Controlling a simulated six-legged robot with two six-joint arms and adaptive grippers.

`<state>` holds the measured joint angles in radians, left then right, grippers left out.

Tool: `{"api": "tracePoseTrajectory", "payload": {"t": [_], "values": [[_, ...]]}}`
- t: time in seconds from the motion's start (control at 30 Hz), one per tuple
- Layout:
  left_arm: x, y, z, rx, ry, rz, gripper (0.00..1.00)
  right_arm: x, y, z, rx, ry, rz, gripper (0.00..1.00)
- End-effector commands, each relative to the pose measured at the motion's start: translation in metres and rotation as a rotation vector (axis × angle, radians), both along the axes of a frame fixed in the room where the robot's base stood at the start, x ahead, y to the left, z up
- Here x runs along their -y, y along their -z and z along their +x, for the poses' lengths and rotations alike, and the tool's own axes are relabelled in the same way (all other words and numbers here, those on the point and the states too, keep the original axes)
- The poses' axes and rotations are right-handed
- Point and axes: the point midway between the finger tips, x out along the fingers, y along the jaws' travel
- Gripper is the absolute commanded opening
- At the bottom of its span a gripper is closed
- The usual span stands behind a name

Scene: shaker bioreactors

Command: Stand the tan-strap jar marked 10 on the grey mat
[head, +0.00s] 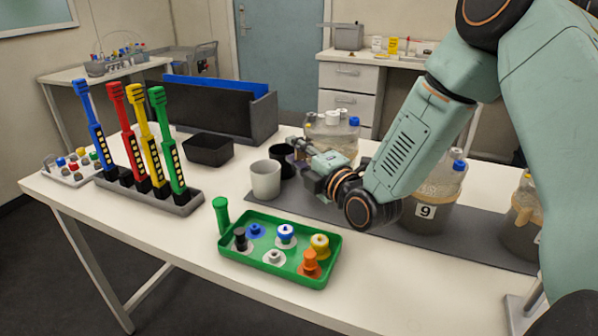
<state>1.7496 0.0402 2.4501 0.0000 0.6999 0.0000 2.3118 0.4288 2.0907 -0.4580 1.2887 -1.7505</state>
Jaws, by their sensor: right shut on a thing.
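A clear jar (341,134) with pale caps and one blue cap stands upright at the back of the table, behind my right gripper. Its lower front and any number on it are hidden by the gripper. My right gripper (301,152) is shut at this jar's left front; the exact contact is too small to see. The grey mat (405,232) runs along the table, partly under my right arm. A jar marked 9 (438,188) and another jar (523,209) with an unreadable label stand on the mat at the right. My left gripper is out of view.
A white mug (266,180) and a black mug (283,161) stand just left of my right gripper. A green tray (233,264) of coloured caps is in front. A rack (181,204) of coloured tools and a black bin (208,150) stand left.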

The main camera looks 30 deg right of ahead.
Motion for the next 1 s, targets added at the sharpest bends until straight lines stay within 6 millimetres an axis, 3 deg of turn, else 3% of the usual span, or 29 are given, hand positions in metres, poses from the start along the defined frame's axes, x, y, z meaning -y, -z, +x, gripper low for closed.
{"api": "tracePoseTrajectory", "payload": {"t": [0.3,0.6,0.63,0.87,1.0], "values": [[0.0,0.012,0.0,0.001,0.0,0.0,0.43,0.0,0.036,0.003,0.003,-0.001,-0.003,0.0],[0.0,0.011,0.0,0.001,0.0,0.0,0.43,0.001,0.036,0.004,0.003,0.0,-0.002,0.0],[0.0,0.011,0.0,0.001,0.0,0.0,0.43,0.001,0.037,0.004,0.001,0.0,-0.001,0.33],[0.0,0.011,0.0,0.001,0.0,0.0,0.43,0.001,0.036,0.004,0.001,0.0,-0.001,0.52],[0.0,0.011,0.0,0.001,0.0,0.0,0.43,0.001,0.036,0.004,0.001,0.0,-0.001,0.53]]}}
